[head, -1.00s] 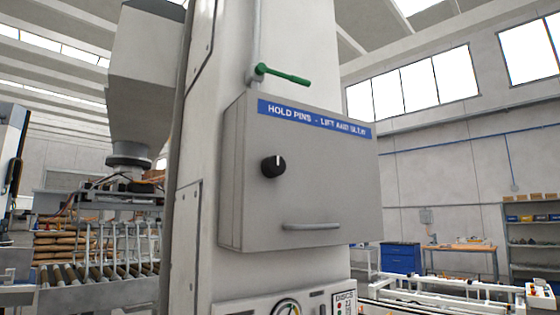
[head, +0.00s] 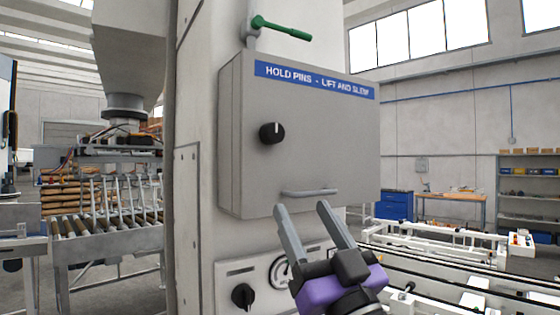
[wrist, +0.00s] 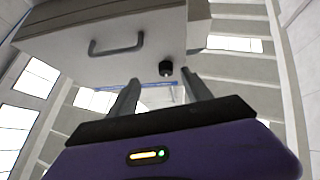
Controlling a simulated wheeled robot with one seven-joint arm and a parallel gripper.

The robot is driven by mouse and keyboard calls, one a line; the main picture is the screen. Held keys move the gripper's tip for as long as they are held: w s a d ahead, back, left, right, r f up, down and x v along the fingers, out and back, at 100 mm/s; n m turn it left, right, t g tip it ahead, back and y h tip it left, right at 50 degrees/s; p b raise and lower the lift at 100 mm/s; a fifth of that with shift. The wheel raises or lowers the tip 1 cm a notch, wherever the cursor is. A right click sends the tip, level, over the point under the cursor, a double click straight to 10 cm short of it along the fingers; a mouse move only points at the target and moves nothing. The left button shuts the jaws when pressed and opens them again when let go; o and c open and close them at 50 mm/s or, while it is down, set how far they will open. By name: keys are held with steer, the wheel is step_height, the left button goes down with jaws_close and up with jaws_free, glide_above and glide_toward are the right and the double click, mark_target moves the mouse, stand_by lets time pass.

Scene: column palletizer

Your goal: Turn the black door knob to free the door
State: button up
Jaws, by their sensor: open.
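The black door knob (head: 271,133) sits on the left part of the grey cabinet door (head: 320,150), its white mark pointing up. The door is shut, with a bar handle (head: 311,193) near its lower edge. My gripper (head: 301,206) is open and empty, its two grey fingers just below the handle in the head view, lower and to the right of the knob. In the wrist view the knob (wrist: 166,69) shows above and between the fingertips (wrist: 160,82), apart from them, and the handle (wrist: 116,45) is to its left.
A green lever (head: 283,28) is above the cabinet. Below it, a panel carries another black knob (head: 243,296) and a round gauge (head: 281,272), partly hidden by my gripper. A roller conveyor (head: 105,220) stands at left, white frames (head: 440,240) at right.

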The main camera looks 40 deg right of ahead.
steer(key=s+d+r+p, duration=0.2)
steer(key=d+r, duration=0.1)
steer(key=r, duration=1.2)
steer(key=n+g+y, duration=0.3)
steer(key=n+y, duration=0.1)
steer(key=y, duration=0.1)
glide_toward(276, 135)
steer(key=p+x, duration=0.1)
steer(key=x, duration=0.6)
steer(key=shift+w+r+p, duration=0.1)
steer(key=shift+w+p, duration=0.05)
steer(key=shift+p, duration=0.25)
steer(key=shift+w+d+r, duration=0.1)
steer(key=shift+w+r, duration=0.05)
steer(key=shift+w, duration=0.5)
jaws_close()
